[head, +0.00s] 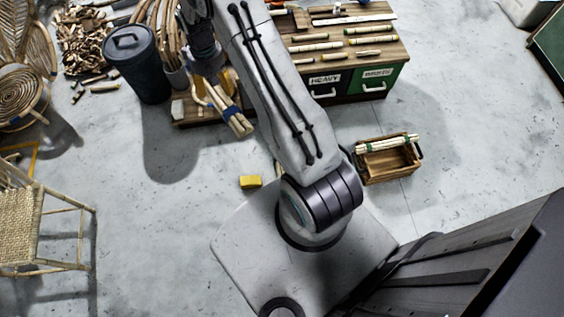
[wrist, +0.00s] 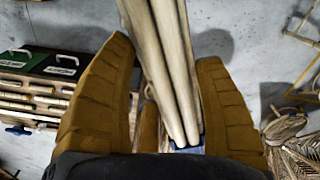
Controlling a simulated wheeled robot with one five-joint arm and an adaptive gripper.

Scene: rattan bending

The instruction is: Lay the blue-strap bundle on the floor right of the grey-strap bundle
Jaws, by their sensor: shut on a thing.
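My gripper (head: 214,88) is at the upper left of the head view, with its ochre fingers shut on the blue-strap bundle (head: 239,123). In the wrist view the poles (wrist: 163,45) run between the two fingers, and part of the blue strap (wrist: 188,149) shows near the palm. I cannot make out a grey-strap bundle in either view; my arm covers part of the floor.
A workbench (head: 345,93) with labelled drawers stands behind my arm. A dark bin (head: 137,62) is to its left. A wooden crate (head: 390,167) with a green-strapped bundle (head: 387,143) is on the right. A yellow block (head: 250,182) lies near my base. The left-centre floor is clear.

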